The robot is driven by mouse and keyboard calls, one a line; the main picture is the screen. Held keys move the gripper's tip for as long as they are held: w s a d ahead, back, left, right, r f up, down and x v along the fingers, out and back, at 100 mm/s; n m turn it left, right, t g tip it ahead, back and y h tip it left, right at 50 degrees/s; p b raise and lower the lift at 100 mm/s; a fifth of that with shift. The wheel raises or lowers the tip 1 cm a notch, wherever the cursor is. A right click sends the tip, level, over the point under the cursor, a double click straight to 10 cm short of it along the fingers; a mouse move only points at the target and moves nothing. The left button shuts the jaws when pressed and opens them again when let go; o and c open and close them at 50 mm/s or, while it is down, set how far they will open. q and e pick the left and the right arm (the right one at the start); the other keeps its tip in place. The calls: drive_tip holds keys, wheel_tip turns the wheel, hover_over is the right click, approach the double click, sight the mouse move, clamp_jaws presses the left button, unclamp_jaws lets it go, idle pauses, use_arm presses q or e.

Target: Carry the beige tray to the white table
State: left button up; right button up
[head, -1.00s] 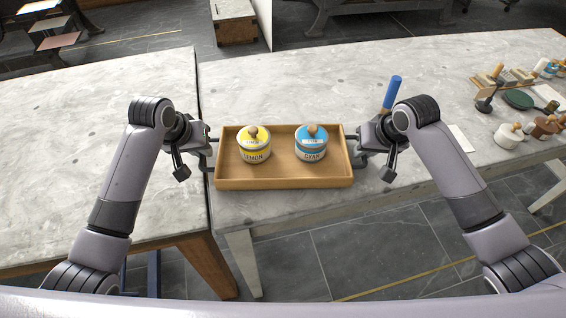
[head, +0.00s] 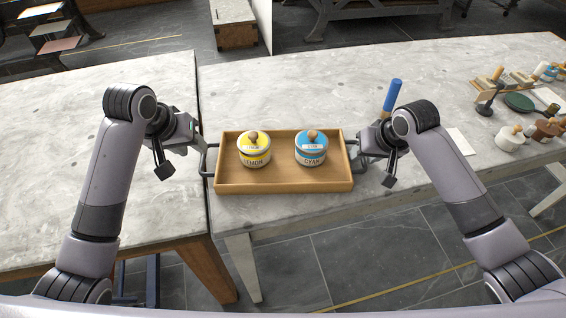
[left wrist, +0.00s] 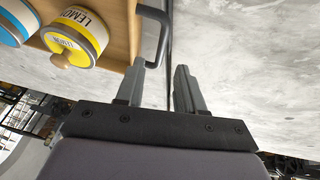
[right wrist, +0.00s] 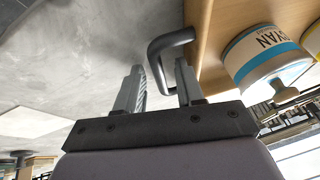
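The beige tray (head: 284,187) rests on the right-hand table (head: 300,95), which has pale legs, with its left end close to the seam between the tables. It holds a yellow LEMON pot (head: 254,153) and a blue CYAN pot (head: 311,153), both upright, and has a dark handle at each end. My left gripper (head: 196,142) is open and empty, just outside the left handle (left wrist: 158,35); its fingers (left wrist: 160,80) are parted. My right gripper (head: 366,146) is open at the right handle (right wrist: 165,45), which reaches between its parted fingers (right wrist: 157,78).
A blue-handled tool (head: 392,95) stands behind my right gripper. Inking tools and small pots (head: 510,137) crowd the right table's far right. A white card (head: 460,140) lies nearby.

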drive_tip(key=shift+r, duration=0.2)
use_arm(q)
drive_tip(key=v, duration=0.6)
use_arm(e)
drive_tip(key=v, duration=1.1)
drive_tip(key=shift+s+r, duration=0.2)
drive_tip(key=shift+r, duration=0.1)
drive_tip(key=shift+d, duration=0.1)
